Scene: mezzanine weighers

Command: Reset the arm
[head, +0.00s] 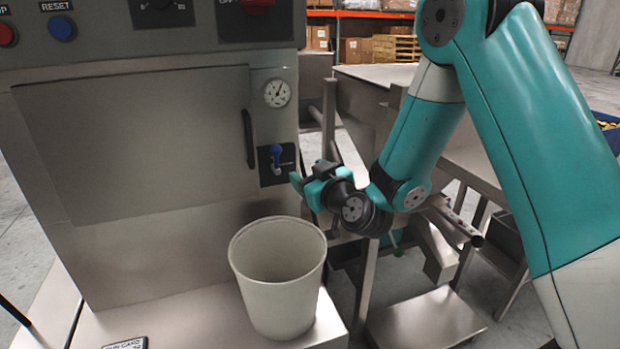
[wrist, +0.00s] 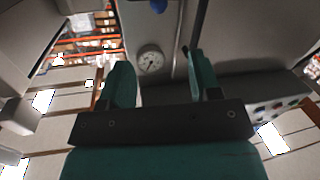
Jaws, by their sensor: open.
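My gripper (head: 308,180) is at the end of my teal arm, in front of the machine's right side, near the blue-handled valve (head: 277,157). In the wrist view my gripper (wrist: 160,85) shows two teal fingers set apart with nothing between them. The machine's pressure gauge (wrist: 150,60) appears beyond the fingers there, and the gauge (head: 277,93) also shows in the head view above the valve. Whether a finger touches the valve handle cannot be told; a small gap seems to lie between them.
A pale open bucket (head: 280,280) stands on the machine's ledge below my gripper and looks empty. The steel machine (head: 140,160) fills the left. A steel hopper table (head: 380,80) stands behind my arm, with a low metal platform (head: 425,318) on the floor at right.

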